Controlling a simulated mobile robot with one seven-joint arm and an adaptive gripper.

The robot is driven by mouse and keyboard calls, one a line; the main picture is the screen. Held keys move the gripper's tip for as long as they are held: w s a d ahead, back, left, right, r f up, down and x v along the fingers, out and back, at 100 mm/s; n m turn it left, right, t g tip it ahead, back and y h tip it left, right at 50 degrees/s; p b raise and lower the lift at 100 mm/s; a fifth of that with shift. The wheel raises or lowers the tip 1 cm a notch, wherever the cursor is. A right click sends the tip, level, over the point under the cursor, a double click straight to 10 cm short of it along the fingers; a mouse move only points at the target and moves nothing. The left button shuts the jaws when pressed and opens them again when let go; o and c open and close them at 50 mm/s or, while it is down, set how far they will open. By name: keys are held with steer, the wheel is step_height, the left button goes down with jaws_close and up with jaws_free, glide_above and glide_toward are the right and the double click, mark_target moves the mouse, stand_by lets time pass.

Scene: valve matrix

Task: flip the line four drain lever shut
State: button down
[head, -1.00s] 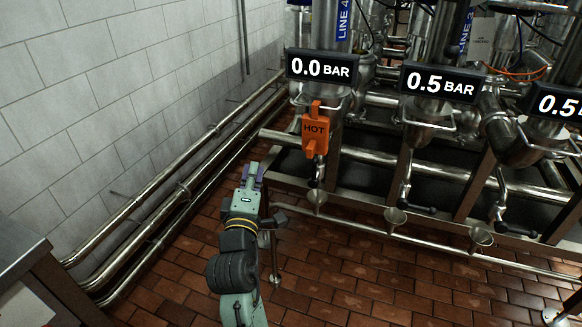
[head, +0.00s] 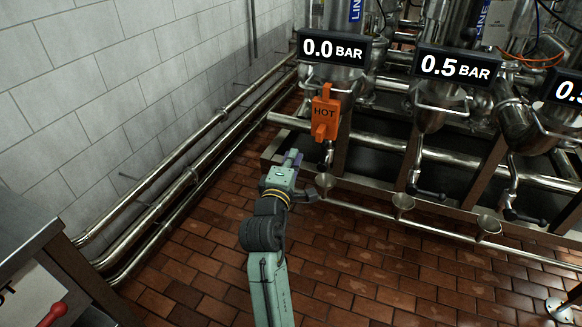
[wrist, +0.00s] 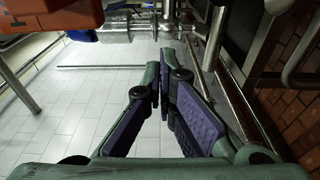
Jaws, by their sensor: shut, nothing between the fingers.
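The line four drain (head: 328,156) hangs under the line four vessel, below an orange HOT tag (head: 325,112). Its lever is small and dark here, and I cannot make out how it is turned. A gauge (head: 334,48) above reads 0.0 BAR. My gripper (head: 293,158) is to the left of the drain, a little apart from it in the picture. In the wrist view my gripper (wrist: 172,72) has its purple-padded fingers drawn together at the tips, with nothing held. The orange tag also shows at the upper left there (wrist: 50,14).
A drain funnel (head: 325,182) stands below the drain. The line three drain lever (head: 428,192) sticks out to the right. Wall pipes (head: 190,178) run along the left. A cabinet with a red handle (head: 52,313) stands at lower left. The brick floor (head: 185,265) is clear.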

mark_target(324, 153)
steer(key=d, duration=0.1)
steer(key=w+d, duration=0.2)
steer(key=d, duration=0.1)
steer(key=shift+w+d+b, duration=0.1)
steer(key=shift+w+b, duration=0.15)
steer(key=shift+b, duration=0.1)
